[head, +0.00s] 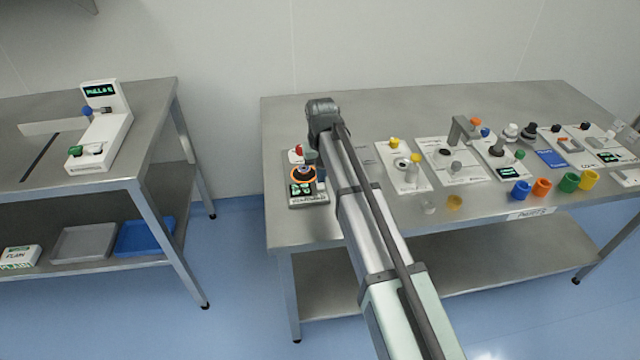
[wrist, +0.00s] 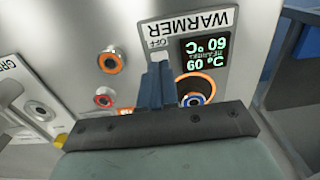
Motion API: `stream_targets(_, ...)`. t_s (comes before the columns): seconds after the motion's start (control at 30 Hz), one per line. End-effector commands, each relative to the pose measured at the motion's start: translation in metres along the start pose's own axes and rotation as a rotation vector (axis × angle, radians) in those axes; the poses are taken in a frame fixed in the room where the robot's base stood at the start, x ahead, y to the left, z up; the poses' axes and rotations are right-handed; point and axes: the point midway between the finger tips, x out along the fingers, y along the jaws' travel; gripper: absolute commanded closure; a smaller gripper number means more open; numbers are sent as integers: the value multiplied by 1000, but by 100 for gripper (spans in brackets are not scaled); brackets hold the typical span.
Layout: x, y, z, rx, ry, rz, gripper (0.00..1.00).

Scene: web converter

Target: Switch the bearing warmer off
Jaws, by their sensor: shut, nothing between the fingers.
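The bearing warmer (head: 308,198) is a small panel at the left end of the right-hand table. In the wrist view its label plate (wrist: 207,22) reads WARMER upside down. Its lit display (wrist: 205,50) shows 60 °C in green and white. An OFF mark (wrist: 157,43) sits just beyond my fingertips. My gripper (wrist: 158,72) is shut and empty, pointing at the panel just below that mark. Any switch there is hidden behind the fingers, and I cannot tell whether they touch it. An orange-ringed part (wrist: 192,98) is right of the fingers, partly covered.
An orange-rimmed post (wrist: 112,60) and a red-rimmed one (wrist: 104,97) stand left of my fingers. Other panels (head: 403,165) and coloured cups (head: 541,187) occupy the table to the right. A separate table (head: 150,100) with a white device (head: 102,135) stands left, across a gap.

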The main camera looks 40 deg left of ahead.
Motion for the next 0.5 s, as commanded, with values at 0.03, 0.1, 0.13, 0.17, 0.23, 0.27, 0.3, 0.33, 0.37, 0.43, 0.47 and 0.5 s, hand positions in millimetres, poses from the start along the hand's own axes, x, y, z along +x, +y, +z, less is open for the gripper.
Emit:
stream_targets(0.03, 1, 0, 0, 0, 0, 0, 100)
stream_targets(0.1, 2, 0, 0, 0, 0, 0, 100)
stream_targets(0.13, 2, 0, 0, 0, 0, 0, 100)
stream_targets(0.17, 2, 0, 0, 0, 0, 0, 100)
stream_targets(0.23, 3, 0, 0, 0, 0, 0, 100)
stream_targets(0.27, 4, 0, 0, 0, 0, 0, 100)
stream_targets(0.3, 4, 0, 0, 0, 0, 0, 100)
stream_targets(0.33, 4, 0, 0, 0, 0, 0, 100)
stream_targets(0.37, 5, 0, 0, 0, 0, 0, 100)
stream_targets(0.43, 6, 0, 0, 0, 0, 0, 100)
stream_targets(0.47, 6, 0, 0, 0, 0, 0, 100)
stream_targets(0.5, 6, 0, 0, 0, 0, 0, 100)
